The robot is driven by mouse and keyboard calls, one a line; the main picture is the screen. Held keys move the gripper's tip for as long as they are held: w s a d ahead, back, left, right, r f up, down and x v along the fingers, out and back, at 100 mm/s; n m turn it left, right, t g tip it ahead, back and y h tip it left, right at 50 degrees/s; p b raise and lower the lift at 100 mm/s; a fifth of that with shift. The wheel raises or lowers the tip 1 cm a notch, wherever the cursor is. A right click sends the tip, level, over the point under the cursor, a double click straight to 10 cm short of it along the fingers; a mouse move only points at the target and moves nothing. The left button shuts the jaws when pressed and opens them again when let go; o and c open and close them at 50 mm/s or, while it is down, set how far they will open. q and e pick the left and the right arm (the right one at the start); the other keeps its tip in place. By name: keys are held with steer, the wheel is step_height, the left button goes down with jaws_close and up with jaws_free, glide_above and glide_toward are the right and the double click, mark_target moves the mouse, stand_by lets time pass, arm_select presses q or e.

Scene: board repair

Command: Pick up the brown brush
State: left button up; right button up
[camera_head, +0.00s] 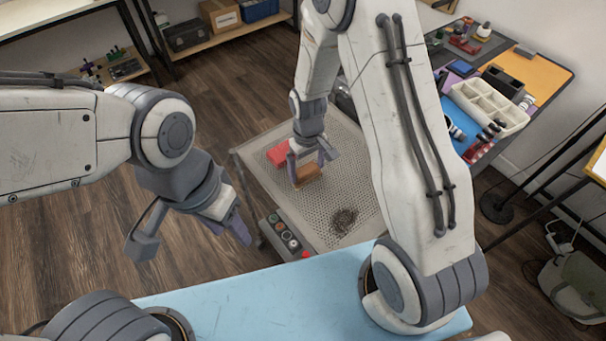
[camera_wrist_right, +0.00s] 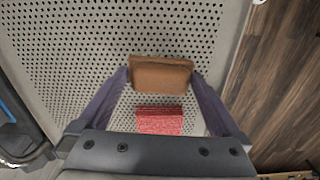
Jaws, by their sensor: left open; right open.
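The brown brush (camera_head: 309,174) is a small brown block on the perforated grey table in the head view. In the right wrist view the brown brush (camera_wrist_right: 160,75) lies between the tips of my right gripper (camera_wrist_right: 162,78). My right gripper (camera_head: 307,170) is open around it, with one finger on each side and a gap to each. Whether the fingers touch it, I cannot tell. My left gripper (camera_head: 195,240) is open and empty, left of the perforated table and apart from it.
A red block (camera_head: 279,153) lies beside the brush; it also shows in the right wrist view (camera_wrist_right: 160,120). A dark tangled pile (camera_head: 344,219) lies on the perforated table (camera_head: 330,150). A control strip with knobs (camera_head: 285,237) runs along its edge. A cluttered bench (camera_head: 550,75) stands at right.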

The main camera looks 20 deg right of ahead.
mark_target(306, 168)
steer(key=shift+f, duration=0.25)
steer(key=shift+a, duration=0.15)
steer(key=c, duration=1.1)
steer(key=shift+r, duration=0.1)
steer(key=shift+r, duration=0.6)
step_height(306, 168, up, 3)
steer(key=shift+w, duration=0.1)
steer(key=s+d+r, duration=0.2)
steer(key=d, duration=0.1)
steer(key=s+d+r, duration=0.2)
steer(key=s+d, duration=0.1)
steer(key=s+d+r+b, duration=0.1)
steer(key=s+d+r, duration=0.1)
steer(key=s+d, duration=0.1)
steer(key=shift+r, duration=0.35)
steer(key=shift+a, duration=0.1)
